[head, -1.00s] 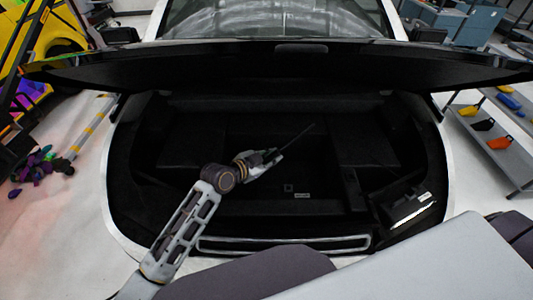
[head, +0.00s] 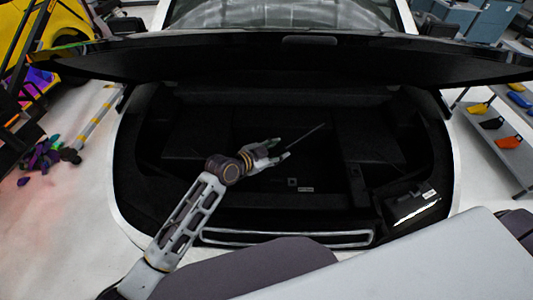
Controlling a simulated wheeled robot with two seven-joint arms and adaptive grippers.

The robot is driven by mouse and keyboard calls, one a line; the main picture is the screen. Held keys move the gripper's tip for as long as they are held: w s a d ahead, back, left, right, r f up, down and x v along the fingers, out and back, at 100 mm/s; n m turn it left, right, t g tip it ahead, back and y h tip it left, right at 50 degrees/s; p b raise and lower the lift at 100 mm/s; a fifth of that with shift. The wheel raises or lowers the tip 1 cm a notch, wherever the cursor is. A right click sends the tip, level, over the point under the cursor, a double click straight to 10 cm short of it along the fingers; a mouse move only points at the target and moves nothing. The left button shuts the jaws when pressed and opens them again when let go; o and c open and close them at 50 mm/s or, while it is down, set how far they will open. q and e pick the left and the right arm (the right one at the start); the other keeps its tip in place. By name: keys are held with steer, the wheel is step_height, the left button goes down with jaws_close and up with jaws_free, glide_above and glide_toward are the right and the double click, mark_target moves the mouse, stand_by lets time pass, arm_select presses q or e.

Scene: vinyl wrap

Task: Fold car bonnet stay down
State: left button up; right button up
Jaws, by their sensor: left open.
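The bonnet (head: 290,62) of the white car is raised across the top of the head view. A thin dark rod, which looks like the bonnet stay (head: 308,135), slants up to the right just beyond my left gripper. Its ends and mounting are hard to make out against the black bay. My left gripper (head: 284,148) is open, with its fingers spread at the rod's lower end. I cannot tell whether they touch it or whether it lies between them. My right gripper is not in view.
The black front bay (head: 230,205) lies open under the bonnet, with a dark box (head: 410,208) at its right front. A grey shelf with coloured bins (head: 509,142) stands at right. A yellow vehicle (head: 72,30) and a striped pole (head: 95,122) are at left.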

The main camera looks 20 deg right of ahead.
arm_select(q)
steer(key=v, duration=1.2)
stand_by(0.5)
steer(key=shift+f, duration=0.1)
stand_by(0.4)
